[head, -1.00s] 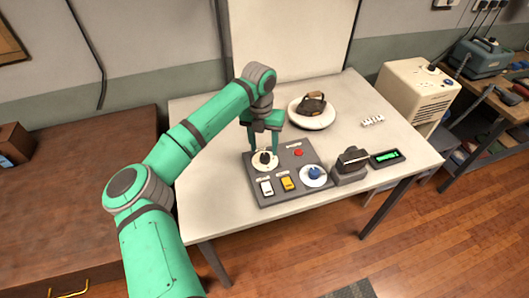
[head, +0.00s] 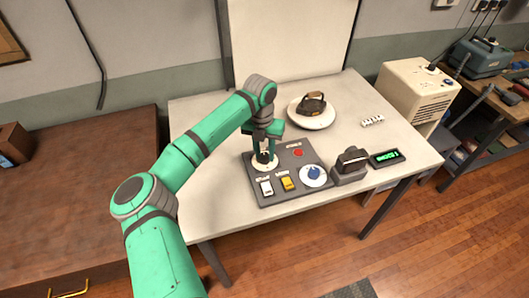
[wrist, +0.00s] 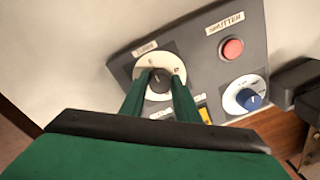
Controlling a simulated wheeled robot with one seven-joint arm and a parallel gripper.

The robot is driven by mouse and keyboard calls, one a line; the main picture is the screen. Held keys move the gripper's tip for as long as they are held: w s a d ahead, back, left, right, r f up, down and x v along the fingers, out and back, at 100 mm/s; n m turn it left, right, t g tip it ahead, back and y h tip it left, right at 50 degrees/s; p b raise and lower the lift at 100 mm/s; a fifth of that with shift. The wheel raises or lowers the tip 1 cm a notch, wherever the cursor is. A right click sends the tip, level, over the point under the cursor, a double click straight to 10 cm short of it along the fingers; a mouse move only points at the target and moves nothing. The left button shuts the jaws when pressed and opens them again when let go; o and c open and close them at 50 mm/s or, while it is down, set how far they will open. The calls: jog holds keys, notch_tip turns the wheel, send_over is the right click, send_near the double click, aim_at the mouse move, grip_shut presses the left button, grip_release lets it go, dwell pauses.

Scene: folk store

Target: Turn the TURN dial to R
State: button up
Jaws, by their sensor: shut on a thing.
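The TURN dial is a black knob on a white disc (head: 252,165) at the back left corner of a dark grey control panel (head: 310,185). My gripper (head: 264,155) points down over the dial and hides part of it in the head view. In the wrist view, my green fingers (wrist: 159,90) are on either side of the black knob (wrist: 158,78), shut on it. The white disc (wrist: 175,62) shows around the knob, with small marks at its top and right. The marks and the pointer are too small to read surely.
The panel also holds a red button (head: 299,153), a white switch (head: 266,188), a yellow switch (head: 287,184) and a blue dial (head: 314,172). A dark device (head: 351,162) and a green-lit display (head: 385,157) stand right.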

jog(key=m, duration=0.4)
jog(key=shift+r+m, duration=0.1)
jog(key=shift+m, duration=0.2)
jog(key=m, duration=0.4)
jog(key=shift+d+m, duration=0.1)
jog(key=shift+m, duration=0.2)
jog(key=m, duration=0.4)
jog(key=shift+m+y, duration=0.3)
jog(key=shift+d+m, duration=0.1)
jog(key=shift+m, duration=1.8)
jog(key=o, duration=1)
jog(key=shift+o, duration=0.2)
